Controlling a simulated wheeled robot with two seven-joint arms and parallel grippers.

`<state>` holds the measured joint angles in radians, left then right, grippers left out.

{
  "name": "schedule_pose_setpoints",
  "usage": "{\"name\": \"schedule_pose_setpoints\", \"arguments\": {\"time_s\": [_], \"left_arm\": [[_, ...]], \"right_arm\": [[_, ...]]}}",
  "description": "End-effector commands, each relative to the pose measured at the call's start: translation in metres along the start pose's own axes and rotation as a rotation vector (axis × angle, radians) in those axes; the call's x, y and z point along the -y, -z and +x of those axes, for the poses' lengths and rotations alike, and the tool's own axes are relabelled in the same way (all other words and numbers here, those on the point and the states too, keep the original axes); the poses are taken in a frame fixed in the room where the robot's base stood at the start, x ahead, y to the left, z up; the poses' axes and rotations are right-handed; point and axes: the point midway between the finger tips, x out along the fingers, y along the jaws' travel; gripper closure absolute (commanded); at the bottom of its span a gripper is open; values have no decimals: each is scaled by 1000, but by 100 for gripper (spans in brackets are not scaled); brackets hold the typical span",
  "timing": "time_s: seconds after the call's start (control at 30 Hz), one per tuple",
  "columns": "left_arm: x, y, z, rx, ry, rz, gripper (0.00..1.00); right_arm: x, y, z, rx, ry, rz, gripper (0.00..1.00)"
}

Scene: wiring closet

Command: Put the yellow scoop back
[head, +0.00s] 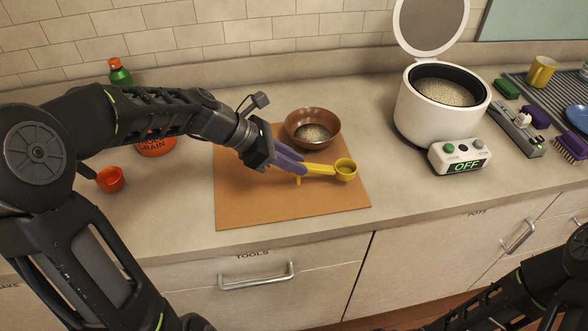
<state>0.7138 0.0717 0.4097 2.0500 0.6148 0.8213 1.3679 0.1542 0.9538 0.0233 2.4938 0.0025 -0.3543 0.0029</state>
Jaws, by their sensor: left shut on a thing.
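The yellow scoop (345,170) is over the orange-brown mat (250,212), with its cup to the right and its handle to the left. My left gripper (300,167) reaches in from the left, and its purple fingers are shut on the scoop's handle. A small yellow piece shows just below the fingers. I cannot tell whether the scoop touches the mat. The fingers hide part of the handle. Only links of my right arm show at the lower right; its gripper is out of view.
A brown bowl (298,122) of grain stands behind the scoop. A white rice cooker (415,112), lid up, display OFF, stands right. An orange cup (110,180) and an orange grain container (155,150) are left. A closed drawer (235,280) marked TOOLS is below. Brushes and a rack (518,80) are far right.

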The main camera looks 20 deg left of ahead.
Motion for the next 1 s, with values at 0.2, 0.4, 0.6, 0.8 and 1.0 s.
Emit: {"name": "schedule_pose_setpoints", "arguments": {"time_s": [0.2, 0.4, 0.6, 0.8, 1.0], "left_arm": [[1, 20, 18, 0, 2, -2, 100], [0, 21, 19, -1, 0, -1, 100], [0, 22, 21, -1, 0, -1, 78], [0, 22, 20, -1, 0, -1, 62], [0, 22, 20, -1, 0, -1, 59]], "right_arm": [[0, 0, 0, 0, 0, 0, 64], [0, 0, 0, 0, 0, 0, 64], [0, 0, 0, 0, 0, 0, 64], [0, 0, 0, 0, 0, 0, 64], [0, 0, 0, 0, 0, 0, 64]]}}
